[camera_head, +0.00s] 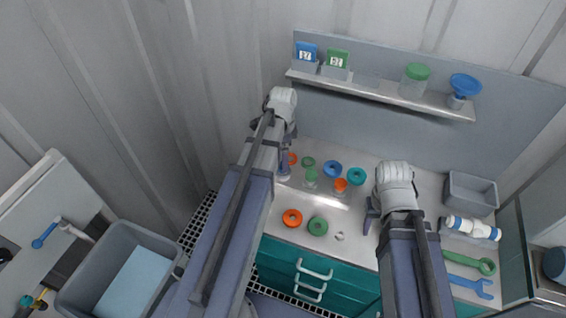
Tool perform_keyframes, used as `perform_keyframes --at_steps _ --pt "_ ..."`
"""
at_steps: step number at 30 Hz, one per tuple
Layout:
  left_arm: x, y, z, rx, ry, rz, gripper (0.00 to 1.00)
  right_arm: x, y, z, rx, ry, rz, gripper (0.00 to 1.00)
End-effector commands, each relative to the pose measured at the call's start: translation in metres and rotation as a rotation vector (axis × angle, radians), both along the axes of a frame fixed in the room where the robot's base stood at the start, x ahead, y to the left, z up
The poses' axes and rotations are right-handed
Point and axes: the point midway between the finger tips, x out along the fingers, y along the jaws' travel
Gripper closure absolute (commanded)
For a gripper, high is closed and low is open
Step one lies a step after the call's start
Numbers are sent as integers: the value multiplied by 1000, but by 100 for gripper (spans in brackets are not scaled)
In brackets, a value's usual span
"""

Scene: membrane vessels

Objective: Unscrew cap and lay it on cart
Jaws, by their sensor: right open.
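White cylindrical vessels with blue bands (472,228) lie on their sides at the right of the bench. I cannot tell which part of them is a separate cap. My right gripper (371,219) is open and empty over the bench, left of the vessels and apart from them. My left gripper (284,168) points down at the back left of the bench, near small orange and green pieces; its jaws are too small and covered to read. I cannot surely pick out the cart; a grey bin (88,268) with a light blue bottom stands at the lower left.
Orange (292,218), green (318,226), blue (332,168) and teal (356,176) rings lie on the bench. A green wrench (470,262), a blue wrench (470,286) and a grey box (469,194) are at the right. A wall shelf (380,93) holds a green-lidded jar (415,82).

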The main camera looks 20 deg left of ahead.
Motion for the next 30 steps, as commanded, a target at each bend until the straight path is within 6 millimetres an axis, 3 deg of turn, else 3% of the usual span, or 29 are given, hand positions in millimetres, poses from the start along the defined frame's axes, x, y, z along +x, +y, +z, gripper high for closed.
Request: perform_keyframes --at_steps 7,9,15,30 --pt "0 0 0 0 0 -341 0 0 0 0 0 0 0 50" --pt "0 0 -17 0 0 -335 0 0 0 -17 0 0 0 50" --pt "0 0 -35 0 0 -332 0 0 0 -35 0 0 -1 50" --pt "0 0 -42 0 0 -330 0 0 0 -42 0 0 -1 50"
